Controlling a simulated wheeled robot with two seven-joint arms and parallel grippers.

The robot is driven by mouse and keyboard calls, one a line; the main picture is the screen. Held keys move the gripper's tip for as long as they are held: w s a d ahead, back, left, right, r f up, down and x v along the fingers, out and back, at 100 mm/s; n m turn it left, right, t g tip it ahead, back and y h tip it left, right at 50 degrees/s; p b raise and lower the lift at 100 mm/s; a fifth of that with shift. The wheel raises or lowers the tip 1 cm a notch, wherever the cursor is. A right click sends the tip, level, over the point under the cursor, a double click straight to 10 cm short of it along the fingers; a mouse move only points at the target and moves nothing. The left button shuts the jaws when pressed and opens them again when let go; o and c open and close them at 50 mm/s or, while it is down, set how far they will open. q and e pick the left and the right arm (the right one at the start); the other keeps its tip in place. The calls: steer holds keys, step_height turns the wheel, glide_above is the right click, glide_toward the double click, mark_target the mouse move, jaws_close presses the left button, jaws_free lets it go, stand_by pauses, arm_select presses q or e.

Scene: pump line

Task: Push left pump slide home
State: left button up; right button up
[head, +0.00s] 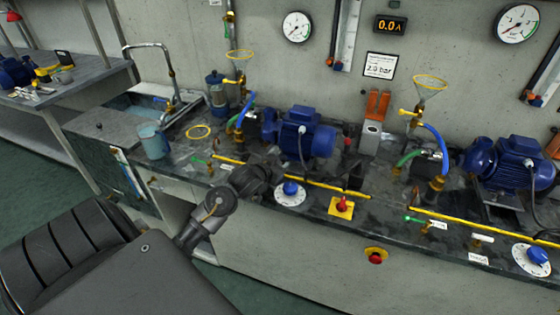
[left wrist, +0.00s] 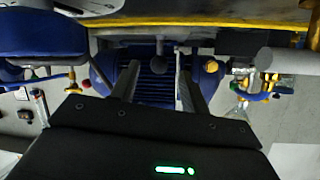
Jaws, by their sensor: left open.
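The left pump (head: 300,132) is blue and stands on the bench behind a yellow rail (head: 320,186). It also shows between my fingers in the left wrist view (left wrist: 152,86). My left gripper (head: 268,172) is over the front of the bench, left of a blue-capped dial (head: 290,192). Its two fingers are apart and empty in the left wrist view (left wrist: 158,72). A pale cylinder (left wrist: 285,60), which may be the slide's handle, is right of the fingers there, apart from them. In the head view my arm and gripper seem to hide the slide. My right gripper is not in view.
A yellow plate with a red knob (head: 341,206) is right of the dial. A red emergency button (head: 376,256) is on the bench front. A second blue pump (head: 508,163) is at the right.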

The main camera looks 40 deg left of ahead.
arm_select(q)
steer(key=shift+x, duration=1.15)
jaws_close()
